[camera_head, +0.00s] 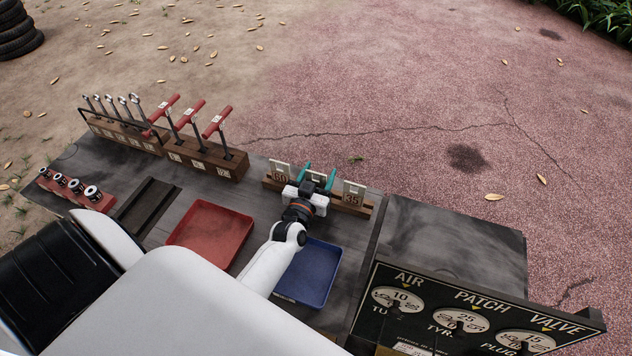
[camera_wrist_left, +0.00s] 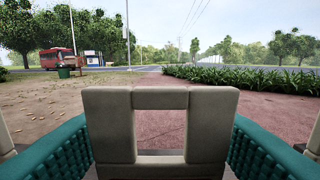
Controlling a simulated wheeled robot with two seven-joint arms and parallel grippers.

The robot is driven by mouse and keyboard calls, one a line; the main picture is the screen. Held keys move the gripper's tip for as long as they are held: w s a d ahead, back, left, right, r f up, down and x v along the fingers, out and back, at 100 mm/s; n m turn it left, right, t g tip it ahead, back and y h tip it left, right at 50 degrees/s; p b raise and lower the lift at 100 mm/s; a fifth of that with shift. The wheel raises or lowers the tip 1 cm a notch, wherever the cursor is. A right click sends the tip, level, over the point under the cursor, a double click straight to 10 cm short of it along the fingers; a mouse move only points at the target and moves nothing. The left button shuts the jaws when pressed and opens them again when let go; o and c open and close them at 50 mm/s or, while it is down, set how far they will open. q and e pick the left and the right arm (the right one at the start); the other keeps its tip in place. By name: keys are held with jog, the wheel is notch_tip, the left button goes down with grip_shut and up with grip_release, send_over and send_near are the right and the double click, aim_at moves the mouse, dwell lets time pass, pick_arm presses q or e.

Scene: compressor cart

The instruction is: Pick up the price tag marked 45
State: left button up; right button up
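A wooden rack (camera_head: 349,207) holds three price tags at the back of the cart top. The left tag (camera_head: 280,173) seems to read 60 and the right tag (camera_head: 353,194) reads 35. The middle tag (camera_head: 316,177) is mostly hidden by my left gripper (camera_head: 317,176), so its number is not readable. In the left wrist view the middle tag (camera_wrist_left: 209,100) is a pale upright frame with a square opening, and no number shows. The teal fingers of my left gripper (camera_wrist_left: 160,140) are apart, one on each side of it; contact is unclear. My right gripper is not in view.
A red tray (camera_head: 211,234) and a blue tray (camera_head: 310,273) lie nearer on the cart. Red-handled tools (camera_head: 190,113) stand in wooden blocks at left. A black price board (camera_head: 480,315) stands at front right. Bare cart top (camera_head: 450,235) lies right of the rack.

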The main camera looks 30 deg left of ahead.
pick_arm(q)
jog(key=c, duration=0.5)
jog(key=shift+r, duration=0.1)
